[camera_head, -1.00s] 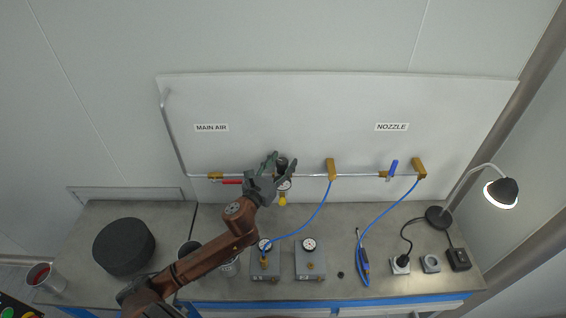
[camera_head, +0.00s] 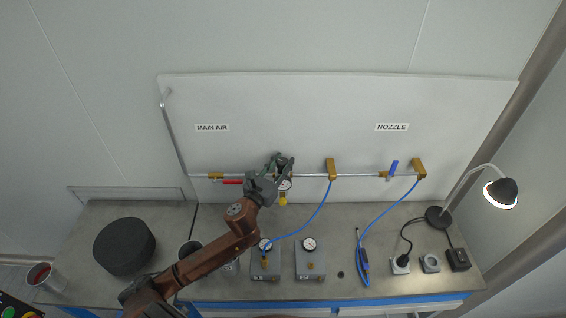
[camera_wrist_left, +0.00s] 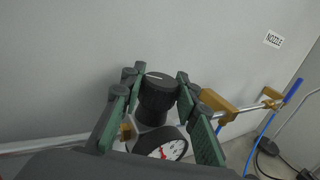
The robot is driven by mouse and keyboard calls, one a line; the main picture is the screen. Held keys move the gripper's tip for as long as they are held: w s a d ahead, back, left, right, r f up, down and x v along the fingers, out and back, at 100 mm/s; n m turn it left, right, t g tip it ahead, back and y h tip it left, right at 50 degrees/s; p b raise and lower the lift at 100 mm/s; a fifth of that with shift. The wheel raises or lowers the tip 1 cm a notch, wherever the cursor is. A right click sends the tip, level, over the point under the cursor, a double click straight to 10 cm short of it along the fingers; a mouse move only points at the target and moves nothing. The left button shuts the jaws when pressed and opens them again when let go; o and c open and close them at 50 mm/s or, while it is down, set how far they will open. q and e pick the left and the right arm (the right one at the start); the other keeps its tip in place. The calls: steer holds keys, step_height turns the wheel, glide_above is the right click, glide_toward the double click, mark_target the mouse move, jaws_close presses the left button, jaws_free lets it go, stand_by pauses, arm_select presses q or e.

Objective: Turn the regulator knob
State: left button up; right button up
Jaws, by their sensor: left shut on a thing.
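The regulator knob (camera_wrist_left: 158,92) is a black ribbed cylinder with a white line on its top, seen in the left wrist view. Below it is a round white gauge (camera_wrist_left: 165,149) with red marks, partly cut off by my wrist. My left gripper (camera_wrist_left: 154,87) has its green fingers on both sides of the knob and is shut on it. In the head view my left gripper (camera_head: 280,162) is at the regulator on the air pipe and hides most of the knob. The gauge (camera_head: 285,184) shows just below the fingers. My right gripper is not in view.
The pipe carries a red-handled valve (camera_head: 231,182), brass blocks and a blue-handled valve (camera_head: 394,167). A blue hose (camera_head: 313,215) hangs down to a grey gauge box (camera_head: 265,262). A second gauge box (camera_head: 310,260), a black round block (camera_head: 124,246) and a lamp (camera_head: 501,192) stand on the bench.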

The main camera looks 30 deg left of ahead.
arm_select(q)
steer(key=shift+w+d+r+n+g+y+p, duration=0.1)
steer(key=shift+r+n+g+y+p, duration=0.1)
steer(key=shift+n+y+p, duration=0.75)
steer(key=shift+r+n+g+y+p, duration=0.15)
steer(key=shift+n+y+p, duration=0.3)
steer(key=shift+y+p, duration=0.5)
steer(key=shift+f+n+g+y+p, duration=0.1)
steer(key=shift+n+g+y+p, duration=0.5)
steer(key=shift+y, duration=0.5)
steer(key=shift+f+n+g+y+p, duration=0.1)
steer(key=shift+n+g+y+p, duration=0.35)
steer(key=shift+n+y, duration=0.5)
steer(key=o, duration=1.1)
steer(key=shift+f, duration=0.1)
steer(key=shift+o, duration=0.4)
steer(key=v, duration=1.2)
steer(key=shift+f, duration=0.2)
